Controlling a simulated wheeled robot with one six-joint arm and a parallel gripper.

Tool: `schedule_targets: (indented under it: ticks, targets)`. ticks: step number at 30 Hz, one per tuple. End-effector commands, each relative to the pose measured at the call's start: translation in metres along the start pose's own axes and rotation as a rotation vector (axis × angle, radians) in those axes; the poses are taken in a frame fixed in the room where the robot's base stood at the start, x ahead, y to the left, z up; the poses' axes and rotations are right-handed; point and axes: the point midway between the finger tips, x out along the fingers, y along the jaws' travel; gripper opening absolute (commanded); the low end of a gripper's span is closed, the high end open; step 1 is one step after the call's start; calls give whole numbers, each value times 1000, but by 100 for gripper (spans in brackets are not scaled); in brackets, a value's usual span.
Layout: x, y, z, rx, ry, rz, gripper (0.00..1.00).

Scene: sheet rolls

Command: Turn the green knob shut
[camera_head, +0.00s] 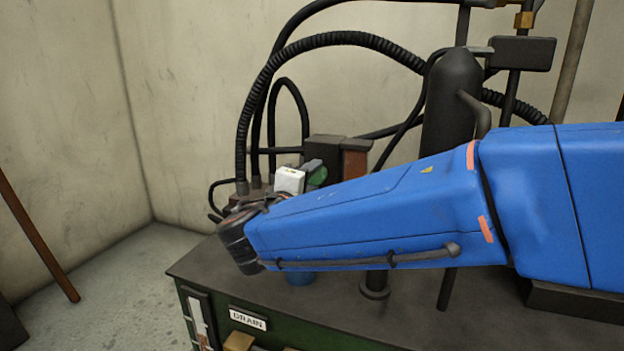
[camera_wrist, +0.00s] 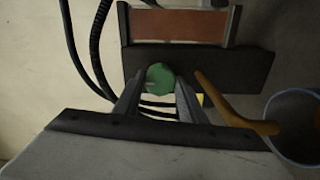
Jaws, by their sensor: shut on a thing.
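The green knob (camera_wrist: 160,77) shows in the wrist view between the tips of my gripper (camera_wrist: 160,90). The two fingers sit on either side of it and are shut on it. My gripper's fingers are mostly hidden there behind the arm. The knob's exact turn angle cannot be told from these frames.
A dark machine top (camera_head: 330,305) carries black hoses (camera_head: 250,115), a dark cylinder (camera_head: 452,100) and a reddish-brown block (camera_head: 355,160). In the wrist view an orange-brown lever (camera_wrist: 232,112) and a blue-rimmed round container (camera_wrist: 297,128) stand right of the fingers.

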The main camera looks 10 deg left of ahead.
Motion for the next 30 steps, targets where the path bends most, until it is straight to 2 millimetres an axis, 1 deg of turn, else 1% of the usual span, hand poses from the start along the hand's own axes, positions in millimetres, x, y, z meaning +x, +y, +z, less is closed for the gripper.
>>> schedule_targets:
  ticks: [14,15,17,18,26,30]
  targets:
    - [0,-2,1,15,-1,-3,15]
    - [0,-2,1,15,-2,-3,40]
    - [0,-2,1,15,-1,-3,54]
    - [0,-2,1,15,-1,-2,56]
    - [0,-1,0,15,-1,-1,56]
    - [-7,-1,0,16,0,-1,56]
